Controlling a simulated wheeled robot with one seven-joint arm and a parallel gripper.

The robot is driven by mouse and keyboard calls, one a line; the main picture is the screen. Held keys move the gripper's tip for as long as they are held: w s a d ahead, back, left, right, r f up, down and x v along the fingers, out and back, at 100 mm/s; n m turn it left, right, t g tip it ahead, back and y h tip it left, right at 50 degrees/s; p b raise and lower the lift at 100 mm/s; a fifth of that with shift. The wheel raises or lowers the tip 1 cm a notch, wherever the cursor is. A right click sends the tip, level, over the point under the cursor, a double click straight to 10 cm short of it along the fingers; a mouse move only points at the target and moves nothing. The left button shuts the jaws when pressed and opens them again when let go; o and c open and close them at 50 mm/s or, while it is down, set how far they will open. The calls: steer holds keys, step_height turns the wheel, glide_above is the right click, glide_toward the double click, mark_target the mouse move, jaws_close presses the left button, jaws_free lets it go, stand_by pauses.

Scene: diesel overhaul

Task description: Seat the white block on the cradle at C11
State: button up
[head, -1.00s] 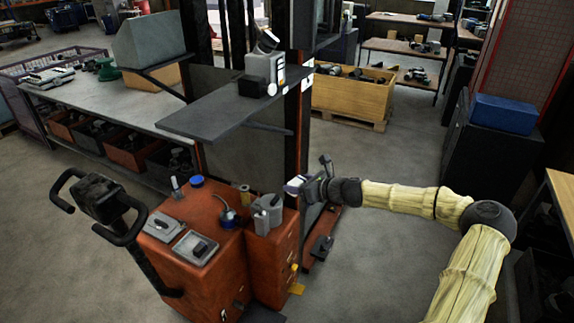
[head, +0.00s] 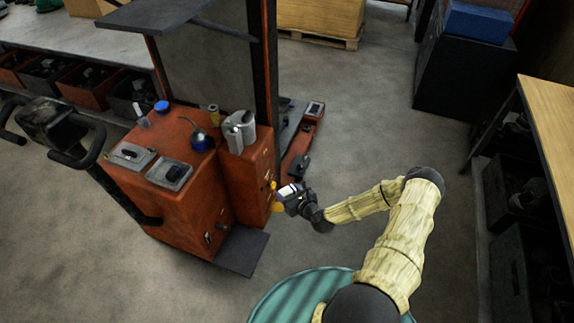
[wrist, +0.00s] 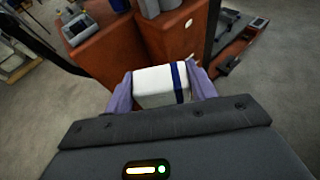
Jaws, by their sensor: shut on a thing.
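My gripper (head: 290,194) is at the end of my cream-sleeved arm, beside the right side of the orange machine in the head view. In the wrist view my gripper (wrist: 160,88) is shut on the white block (wrist: 155,86), with one finger on each side of it. The block has a dark blue band near its right end. It is held in the air, and in the head view the white block (head: 286,190) is small and partly covered by the gripper. I cannot make out a cradle or a C11 label in either view.
The orange machine (head: 245,190) stands close to my gripper, with a grey can (head: 239,132) and trays on top. A dark post (head: 262,70) rises behind it. A wooden-topped bench (head: 550,120) and a black cabinet (head: 460,80) stand right. The floor between is clear.

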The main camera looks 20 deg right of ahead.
steer(key=s+a+f+m+h+b, duration=0.3)
steer(key=s+a, duration=0.1)
steer(key=s, duration=0.5)
steer(key=shift+s+a+t+h, duration=0.15)
steer(key=shift+a+t+h, duration=0.15)
steer(key=shift+h, duration=0.1)
steer(key=shift+d, duration=0.15)
